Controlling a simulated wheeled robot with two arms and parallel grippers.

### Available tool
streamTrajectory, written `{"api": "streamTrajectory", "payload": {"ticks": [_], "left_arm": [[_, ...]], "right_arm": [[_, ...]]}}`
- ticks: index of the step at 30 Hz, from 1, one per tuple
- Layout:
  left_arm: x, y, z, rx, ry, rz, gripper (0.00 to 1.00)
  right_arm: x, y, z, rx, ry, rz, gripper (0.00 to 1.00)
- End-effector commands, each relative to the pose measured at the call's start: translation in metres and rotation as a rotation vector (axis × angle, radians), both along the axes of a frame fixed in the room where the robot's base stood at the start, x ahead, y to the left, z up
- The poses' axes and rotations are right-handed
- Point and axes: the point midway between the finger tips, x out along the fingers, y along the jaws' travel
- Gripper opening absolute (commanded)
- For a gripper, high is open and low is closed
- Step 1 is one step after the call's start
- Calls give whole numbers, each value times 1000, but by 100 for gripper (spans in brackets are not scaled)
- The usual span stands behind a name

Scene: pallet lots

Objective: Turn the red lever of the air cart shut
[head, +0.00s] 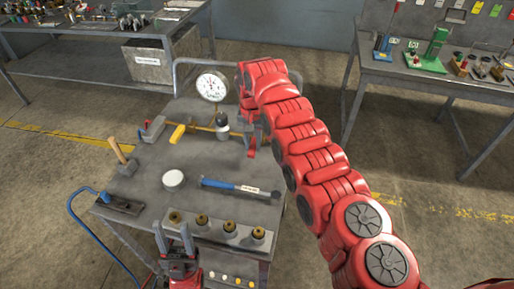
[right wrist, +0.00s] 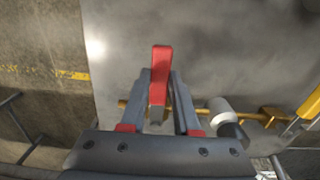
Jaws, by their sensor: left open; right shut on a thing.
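The red lever (right wrist: 161,62) sits between the fingers of my right gripper (right wrist: 160,82) in the right wrist view. These fingers are shut on it, and its end sticks out past them. In the head view a red piece, probably the lever, shows beside the cart's pipe under my right wrist, which hides part of the valve. The air cart (head: 140,200) has a grey top. My left gripper (head: 174,242) is open and empty at the cart's front edge.
On the cart stand a round gauge (head: 212,86), a hammer (head: 122,155), a white round tin (head: 173,179), a blue torque wrench (head: 240,188) and a block with several brass fittings (head: 217,229). Benches stand behind, left and right. The floor between is clear.

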Motion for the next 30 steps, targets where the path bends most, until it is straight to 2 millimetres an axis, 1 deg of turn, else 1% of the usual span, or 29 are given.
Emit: {"api": "streamTrajectory", "payload": {"ticks": [1,6,23,24,28,30], "left_arm": [[0,0,-3,0,0,0,50],[0,0,-7,0,0,0,50],[0,0,-8,0,0,0,50],[0,0,-8,0,0,0,50],[0,0,-8,0,0,0,50],[0,0,-8,0,0,0,50]], "right_arm": [[-1,2,-2,0,3,-10,0],[1,5,-1,1,-1,-42,0],[2,6,0,1,-2,-59,0],[2,6,0,1,-2,-59,37],[2,6,0,1,-1,-58,60],[2,5,0,1,-1,-59,60]]}}
